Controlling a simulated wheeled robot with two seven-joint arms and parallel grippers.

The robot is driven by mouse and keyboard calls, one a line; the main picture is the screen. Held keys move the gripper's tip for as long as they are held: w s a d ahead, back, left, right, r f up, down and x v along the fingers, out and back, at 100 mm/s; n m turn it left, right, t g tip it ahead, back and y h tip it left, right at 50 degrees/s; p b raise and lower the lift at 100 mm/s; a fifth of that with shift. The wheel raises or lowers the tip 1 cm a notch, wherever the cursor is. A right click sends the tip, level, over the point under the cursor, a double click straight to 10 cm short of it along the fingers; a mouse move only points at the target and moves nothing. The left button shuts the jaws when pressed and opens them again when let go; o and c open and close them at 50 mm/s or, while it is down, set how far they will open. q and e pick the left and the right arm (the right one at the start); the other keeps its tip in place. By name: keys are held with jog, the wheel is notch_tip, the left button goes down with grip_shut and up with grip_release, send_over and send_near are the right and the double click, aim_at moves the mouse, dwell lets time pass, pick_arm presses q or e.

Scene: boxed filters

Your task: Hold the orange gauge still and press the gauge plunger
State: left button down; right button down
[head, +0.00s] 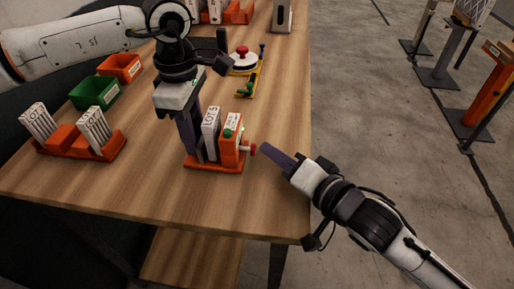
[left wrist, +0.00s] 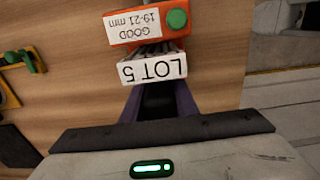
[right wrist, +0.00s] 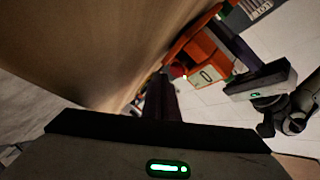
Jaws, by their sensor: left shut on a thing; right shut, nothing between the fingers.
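The orange gauge (head: 230,150) stands on the table near its right edge, with a "GOOD 19-21 mm" label and a green round spot (left wrist: 177,19) on top. A white-edged LOT 5 filter (head: 210,128) sits upright in it; its label (left wrist: 153,69) faces the left wrist camera. The red plunger (head: 252,149) sticks out of the gauge's right side. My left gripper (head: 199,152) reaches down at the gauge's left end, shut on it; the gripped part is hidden. My right gripper (head: 265,149) is shut and empty, its tip at the plunger (right wrist: 178,72); contact is unclear.
An orange rack (head: 70,146) with white filters stands at the left. Green (head: 94,92) and orange (head: 121,68) bins are behind it. A device with a red button (head: 242,52) stands further back. The table's right edge lies under my right gripper.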

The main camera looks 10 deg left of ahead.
aim_at(255, 152)
jog(key=shift+s+a+r+y, duration=0.2)
jog(key=shift+s+a, duration=0.15)
jog(key=shift+a, duration=0.35)
jog(key=shift+s+a+r+y, duration=0.1)
jog(key=shift+s+a+y, duration=0.2)
jog(key=shift+a, duration=0.35)
pick_arm(q)
jog(key=shift+w+f, duration=0.1)
jog(key=shift+w, duration=0.05)
pick_arm(e)
jog(key=shift+s, duration=0.25)
pick_arm(q)
jog(key=shift+w+a+f, duration=0.3)
jog(key=shift+a, duration=0.2)
pick_arm(e)
jog(key=shift+w+d+f, duration=0.15)
jog(key=shift+d, duration=0.35)
jog(key=shift+w+d+f, duration=0.1)
jog(key=shift+d, duration=0.4)
pick_arm(q)
jog(key=shift+s, duration=0.15)
pick_arm(e)
jog(key=shift+s+d, duration=0.1)
jog(key=shift+d, duration=0.65)
pick_arm(q)
jog(key=shift+d, duration=0.1)
pick_arm(e)
jog(key=shift+d+h, duration=0.3)
jog(key=shift+d, duration=0.15)
jog(key=shift+r, duration=0.1)
